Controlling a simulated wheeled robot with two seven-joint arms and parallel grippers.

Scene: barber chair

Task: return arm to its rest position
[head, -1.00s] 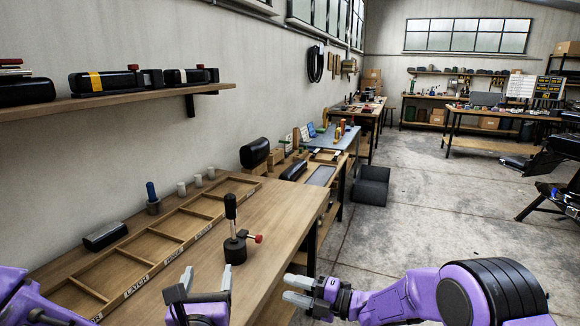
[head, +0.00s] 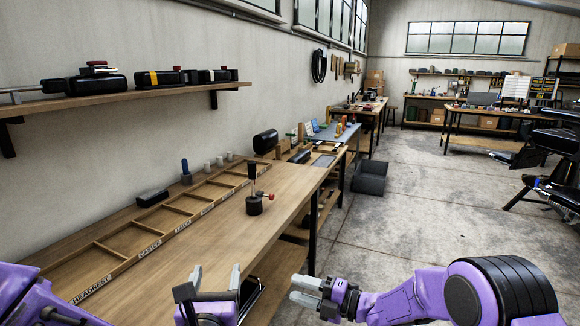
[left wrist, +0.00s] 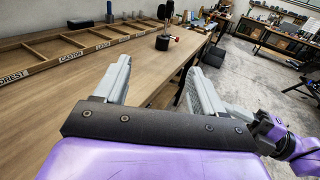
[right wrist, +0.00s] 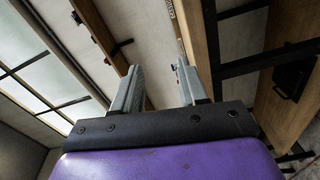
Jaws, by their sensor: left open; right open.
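My left gripper (head: 214,287) is at the bottom middle of the head view, over the front edge of the wooden bench (head: 285,190). Its fingers are apart, with nothing between them; they also show in the left wrist view (left wrist: 157,82). My right gripper (head: 303,290) is to its right, past the bench edge above the floor side, its fingers pointing left. It is open and empty, and its two fingers show in the right wrist view (right wrist: 158,88). Both purple arms are partly in view at the bottom.
A black lever stand with a red knob (head: 254,203) stands on the bench. A divided wooden tray (head: 125,247) with labels lies along the wall side. A dark block (head: 152,197) sits behind it. A shelf (head: 120,97) hangs above.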

